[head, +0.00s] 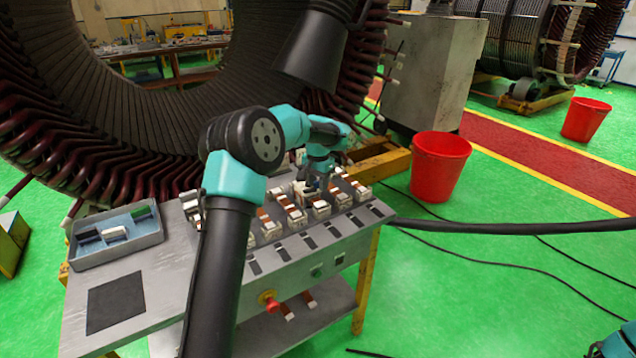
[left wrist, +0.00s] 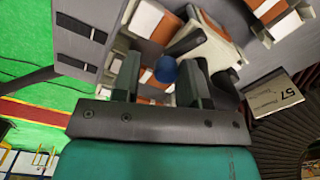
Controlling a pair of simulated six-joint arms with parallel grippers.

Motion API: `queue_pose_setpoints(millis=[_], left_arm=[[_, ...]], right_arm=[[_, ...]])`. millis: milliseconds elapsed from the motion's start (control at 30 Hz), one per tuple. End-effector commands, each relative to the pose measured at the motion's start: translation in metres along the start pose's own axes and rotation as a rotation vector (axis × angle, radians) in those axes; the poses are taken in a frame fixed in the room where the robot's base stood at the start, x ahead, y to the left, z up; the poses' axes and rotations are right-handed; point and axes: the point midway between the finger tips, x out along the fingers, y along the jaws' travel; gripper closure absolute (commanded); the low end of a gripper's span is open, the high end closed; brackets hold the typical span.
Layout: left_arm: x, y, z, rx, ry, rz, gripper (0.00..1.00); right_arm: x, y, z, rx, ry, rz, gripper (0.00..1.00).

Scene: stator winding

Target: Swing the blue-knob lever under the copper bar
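The blue knob (left wrist: 165,69) shows in the left wrist view between the two dark fingers of my left gripper (left wrist: 160,78). The fingers are apart, one on each side of the knob, with a gap at its left; I cannot tell if the right finger touches it. A dark lever-like piece (left wrist: 186,43) lies just above the knob; their join is unclear. Copper-coloured bar pieces (left wrist: 193,20) sit in white clamps close to the fingers. In the head view my left gripper (head: 314,184) points down among the clamps on the bench. My right gripper is not visible.
The grey bench (head: 180,285) carries rows of white clamps (head: 321,209) with copper pieces. A grey tray (head: 118,243) stands at its left end. The large stator (head: 100,110) rises behind. A label marked 57 (left wrist: 272,102) is near the gripper. A red bucket (head: 439,165) stands beyond.

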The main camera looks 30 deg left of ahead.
Motion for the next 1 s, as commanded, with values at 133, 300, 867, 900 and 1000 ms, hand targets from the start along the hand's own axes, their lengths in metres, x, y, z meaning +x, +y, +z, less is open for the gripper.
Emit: queue_pose_setpoints(millis=[133, 300, 867, 900, 1000], left_arm=[[0.001, -0.001, 0.000, 0.000, -0.001, 0.000, 0.49], [0.001, 0.000, 0.000, 0.000, -0.002, 0.000, 0.49], [0.001, 0.007, 0.010, 0.296, -0.001, 0.000, 0.49], [0.001, 0.008, 0.011, 0.330, -0.001, 0.000, 0.49], [0.000, 0.009, 0.015, 0.416, -0.002, 0.001, 0.49]], right_arm=[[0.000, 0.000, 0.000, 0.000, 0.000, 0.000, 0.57], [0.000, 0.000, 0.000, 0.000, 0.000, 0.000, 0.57], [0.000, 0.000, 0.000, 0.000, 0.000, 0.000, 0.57], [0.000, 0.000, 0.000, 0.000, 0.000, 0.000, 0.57], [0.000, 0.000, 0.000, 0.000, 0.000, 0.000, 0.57]])
